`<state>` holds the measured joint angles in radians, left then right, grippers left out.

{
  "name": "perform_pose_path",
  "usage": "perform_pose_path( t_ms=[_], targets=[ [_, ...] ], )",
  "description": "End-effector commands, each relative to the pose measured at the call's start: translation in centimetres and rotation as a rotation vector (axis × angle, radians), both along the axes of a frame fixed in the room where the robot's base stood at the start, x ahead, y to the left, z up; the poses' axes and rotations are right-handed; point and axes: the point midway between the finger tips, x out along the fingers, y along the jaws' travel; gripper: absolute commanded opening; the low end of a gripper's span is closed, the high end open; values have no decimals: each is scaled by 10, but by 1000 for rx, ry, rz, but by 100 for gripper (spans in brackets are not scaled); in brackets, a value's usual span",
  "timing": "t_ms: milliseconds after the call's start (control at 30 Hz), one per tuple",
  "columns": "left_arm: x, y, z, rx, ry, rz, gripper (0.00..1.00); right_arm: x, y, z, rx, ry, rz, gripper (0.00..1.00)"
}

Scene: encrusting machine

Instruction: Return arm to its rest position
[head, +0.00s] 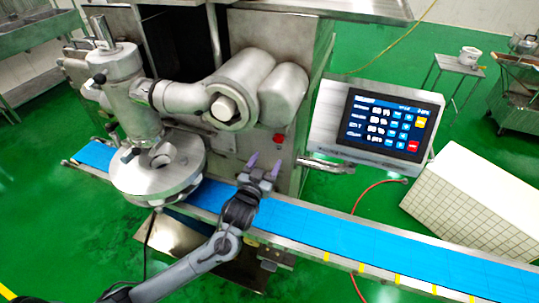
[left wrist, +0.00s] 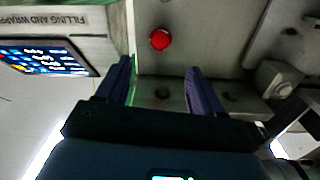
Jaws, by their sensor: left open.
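My left gripper (head: 263,165) is in the head view, above the blue conveyor belt and in front of the machine's steel side panel. Its two purple fingers point up and away, spread apart with nothing between them. In the left wrist view the left gripper (left wrist: 160,88) is also open and empty, facing the grey panel with a red button (left wrist: 160,39). The red button (head: 278,139) shows just beyond the fingers in the head view. My left arm (head: 200,262) reaches in from the bottom left. My right gripper is not in view.
The encrusting machine (head: 297,42) fills the upper middle. Its round steel head (head: 160,180) stands left of the gripper. The blue belt (head: 350,242) runs to the lower right. A control screen (head: 388,124) is to the right, beside a white tiled box (head: 478,205).

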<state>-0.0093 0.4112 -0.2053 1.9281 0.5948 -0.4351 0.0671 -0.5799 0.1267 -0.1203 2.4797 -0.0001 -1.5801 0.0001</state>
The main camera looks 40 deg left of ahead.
Motion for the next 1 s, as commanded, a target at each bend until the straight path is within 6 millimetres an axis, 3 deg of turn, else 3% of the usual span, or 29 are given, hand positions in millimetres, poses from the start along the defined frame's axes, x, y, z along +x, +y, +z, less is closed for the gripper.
perform_pose_path(
  t_ms=[633, 733, 833, 1000],
  targets=[
    [-8, -2, -6, -1, 11, 0, 67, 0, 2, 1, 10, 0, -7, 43],
    [-17, -4, -25, -9, 45, 1, 67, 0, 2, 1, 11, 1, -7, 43],
    [-37, -10, -59, -39, 103, 4, 67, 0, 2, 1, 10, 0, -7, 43],
    [-103, -57, -119, -165, 299, -66, 67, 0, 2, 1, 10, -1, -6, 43]
  ],
)
